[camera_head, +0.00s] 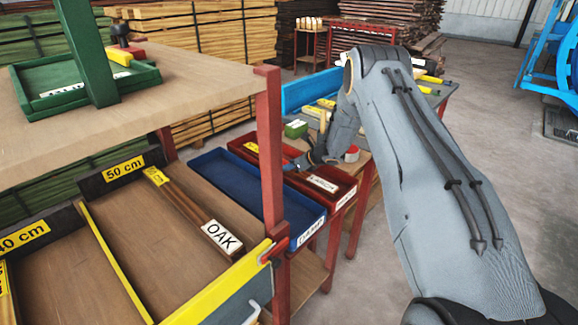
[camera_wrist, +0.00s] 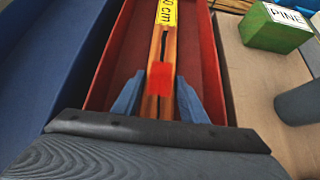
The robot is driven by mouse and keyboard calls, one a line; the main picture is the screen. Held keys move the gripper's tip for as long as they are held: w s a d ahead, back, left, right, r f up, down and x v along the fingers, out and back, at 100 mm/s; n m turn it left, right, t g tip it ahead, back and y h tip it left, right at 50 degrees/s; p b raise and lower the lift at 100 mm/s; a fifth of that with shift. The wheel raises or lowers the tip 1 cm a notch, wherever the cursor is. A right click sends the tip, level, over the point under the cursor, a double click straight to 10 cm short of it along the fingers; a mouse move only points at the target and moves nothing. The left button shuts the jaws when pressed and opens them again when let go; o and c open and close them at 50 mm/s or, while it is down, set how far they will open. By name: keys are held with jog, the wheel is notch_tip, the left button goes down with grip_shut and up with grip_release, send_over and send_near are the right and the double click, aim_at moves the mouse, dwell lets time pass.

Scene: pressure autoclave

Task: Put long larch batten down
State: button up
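The long larch batten (camera_wrist: 160,50) is a narrow orange-brown strip with a yellow cm label at its far end and a red patch near my fingers. It lies lengthwise within the red tray (camera_wrist: 95,92), whose label reads LARCH in the head view (camera_head: 318,181). My gripper (camera_wrist: 160,92) is low over this tray, with one blue finger on each side of the batten. A narrow gap shows between the fingers and the batten, so it looks open. In the head view my gripper (camera_head: 301,162) and arm hide part of the tray.
A blue tray (camera_head: 232,182) stands left of the red one. A green PINE block (camera_wrist: 278,28) is on the table to the right. Nearer is a rack with an OAK batten (camera_head: 190,208) and a red post (camera_head: 270,150). Open floor lies right of my arm.

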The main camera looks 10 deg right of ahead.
jog(key=shift+o, duration=1.4)
jog(key=shift+r, duration=0.15)
